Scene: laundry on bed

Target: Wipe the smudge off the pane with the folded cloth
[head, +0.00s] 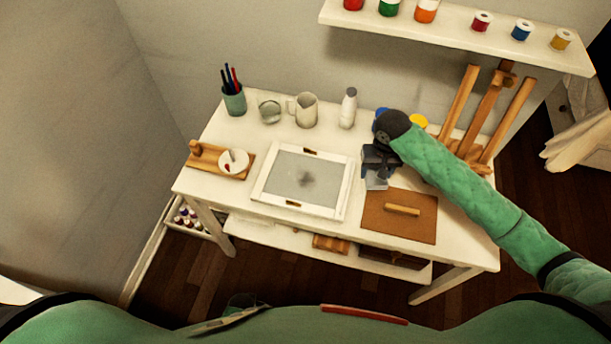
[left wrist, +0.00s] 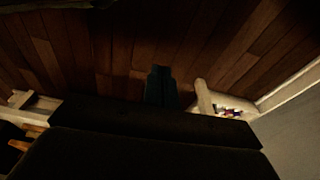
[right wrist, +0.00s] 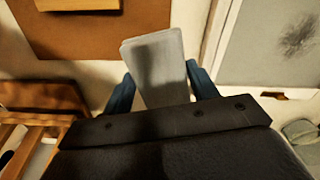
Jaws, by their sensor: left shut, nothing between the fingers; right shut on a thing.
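The pane (head: 283,181) lies in a white frame on the table, with a dark grey smudge (head: 305,180) near its middle. The smudge also shows at the upper right of the right wrist view (right wrist: 297,37). My right gripper (head: 376,170) is shut on the folded cloth (head: 377,183), a pale grey pad. It holds the cloth just right of the frame, by the brown board. In the right wrist view the cloth (right wrist: 157,65) sticks out between the two blue fingers. My left gripper (left wrist: 160,85) is shut and empty over the dark wooden floor, away from the table.
A brown board with a wooden handle (head: 402,210) lies right of the frame. A wooden tray with a white dish (head: 233,162) is on the left. A pen cup (head: 234,100), glass jar (head: 269,110), mug (head: 304,110) and white bottle (head: 348,108) stand behind. An easel (head: 487,110) stands right.

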